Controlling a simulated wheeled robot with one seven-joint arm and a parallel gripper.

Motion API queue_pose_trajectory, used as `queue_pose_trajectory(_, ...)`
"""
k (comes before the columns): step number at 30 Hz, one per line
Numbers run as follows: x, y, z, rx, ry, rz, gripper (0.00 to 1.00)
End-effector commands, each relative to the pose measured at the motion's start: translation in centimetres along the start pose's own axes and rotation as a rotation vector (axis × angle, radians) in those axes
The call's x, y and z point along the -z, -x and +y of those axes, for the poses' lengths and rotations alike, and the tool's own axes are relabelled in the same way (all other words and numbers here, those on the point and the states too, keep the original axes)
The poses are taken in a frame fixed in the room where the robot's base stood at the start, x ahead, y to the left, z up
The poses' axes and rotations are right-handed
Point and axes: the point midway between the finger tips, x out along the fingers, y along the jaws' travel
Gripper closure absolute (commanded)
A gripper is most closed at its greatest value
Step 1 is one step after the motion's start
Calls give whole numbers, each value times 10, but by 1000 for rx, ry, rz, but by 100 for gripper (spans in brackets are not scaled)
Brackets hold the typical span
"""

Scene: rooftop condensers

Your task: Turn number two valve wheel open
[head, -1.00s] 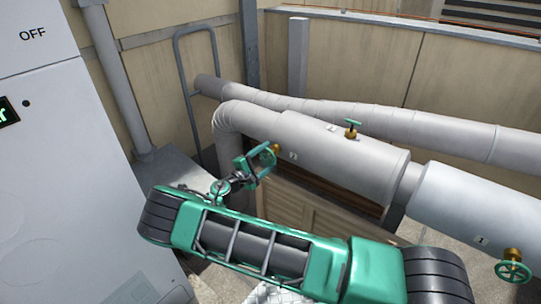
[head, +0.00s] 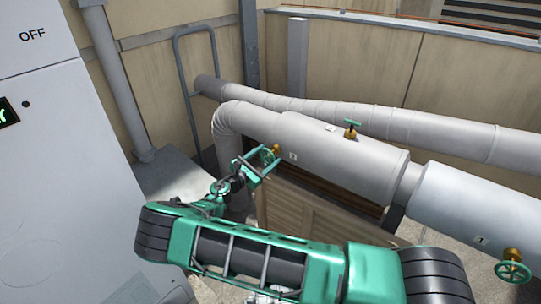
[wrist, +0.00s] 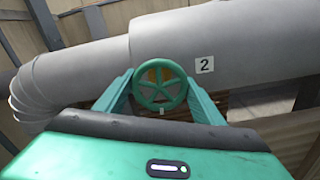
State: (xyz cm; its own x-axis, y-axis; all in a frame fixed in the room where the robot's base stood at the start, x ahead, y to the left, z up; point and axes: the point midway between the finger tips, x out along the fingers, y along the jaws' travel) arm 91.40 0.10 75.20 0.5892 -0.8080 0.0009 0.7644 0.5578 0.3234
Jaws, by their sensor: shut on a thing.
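The number two valve wheel (wrist: 160,86) is a green spoked handwheel with a brass body behind it, on the grey pipe just left of a white "2" label (wrist: 204,64). In the head view the wheel (head: 268,155) is small and partly hidden by my gripper (head: 257,168). In the wrist view my gripper (wrist: 160,97) has one green finger on each side of the wheel, shut on its rim. A small pale mark shows at the bottom of the rim.
A second green wheel (head: 513,272) sits by a "1" label (head: 481,240) on the right pipe section. Another green handle (head: 352,124) tops the middle pipe. A white cabinet (head: 75,190) marked OFF stands at left, and a slatted wooden box (head: 300,210) lies below the pipe.

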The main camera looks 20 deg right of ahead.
Motion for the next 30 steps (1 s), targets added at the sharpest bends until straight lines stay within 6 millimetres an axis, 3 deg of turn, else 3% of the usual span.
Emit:
queue_pose_trajectory(9, 1, -2, -5, 8, 108, -2, 60)
queue_pose_trajectory(24, 2, -2, -7, 12, 128, 2, 60)
queue_pose_trajectory(25, 3, -2, -7, 12, 128, 2, 30)
queue_pose_trajectory(26, 3, -2, -7, 12, 127, 2, 23)
queue_pose_trajectory(27, 2, -2, -6, 11, 127, 2, 19)
queue_pose_trajectory(30, 2, -1, -5, 8, 124, 2, 19)
